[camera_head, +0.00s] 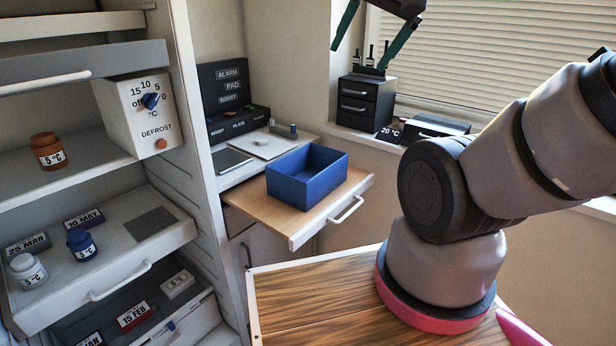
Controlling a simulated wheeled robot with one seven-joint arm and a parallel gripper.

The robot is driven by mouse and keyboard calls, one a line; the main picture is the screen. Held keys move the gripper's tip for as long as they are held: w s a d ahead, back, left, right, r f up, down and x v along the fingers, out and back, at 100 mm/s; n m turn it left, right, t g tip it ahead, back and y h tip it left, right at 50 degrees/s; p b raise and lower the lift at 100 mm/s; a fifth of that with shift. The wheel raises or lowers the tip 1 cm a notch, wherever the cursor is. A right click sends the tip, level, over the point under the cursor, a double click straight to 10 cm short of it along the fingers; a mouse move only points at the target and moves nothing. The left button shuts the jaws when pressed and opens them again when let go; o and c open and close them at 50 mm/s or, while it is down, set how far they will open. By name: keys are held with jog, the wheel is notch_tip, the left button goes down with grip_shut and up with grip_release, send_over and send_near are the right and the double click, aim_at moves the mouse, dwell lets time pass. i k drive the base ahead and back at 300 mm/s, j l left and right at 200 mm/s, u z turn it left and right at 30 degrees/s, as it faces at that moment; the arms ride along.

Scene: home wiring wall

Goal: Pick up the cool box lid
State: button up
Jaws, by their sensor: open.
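A flat white plate with a small round knob (268,146) lies on the white counter behind the blue box; it looks like the cool box lid, though no label shows on it. An open, empty blue box (289,189) stands on the pulled-out wooden board in front of it. My gripper (372,38) is at the top edge of the view, in front of the window area. Its two dark green fingers are spread wide apart with nothing between them. It is up and to the right of the plate, well apart from it. The upper part of the gripper is cut off.
The wooden board (240,200) with a white handle sticks out from the cabinet. A black panel marked ALARM (227,85) stands behind the counter. A black drawer unit (365,103) and a black box (436,128) stand on the windowsill. Shelves with jars (49,151) fill the left.

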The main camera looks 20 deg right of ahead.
aim_at(267, 148)
jog(key=i+l+u, duration=0.45)
jog(key=i+l, duration=0.35)
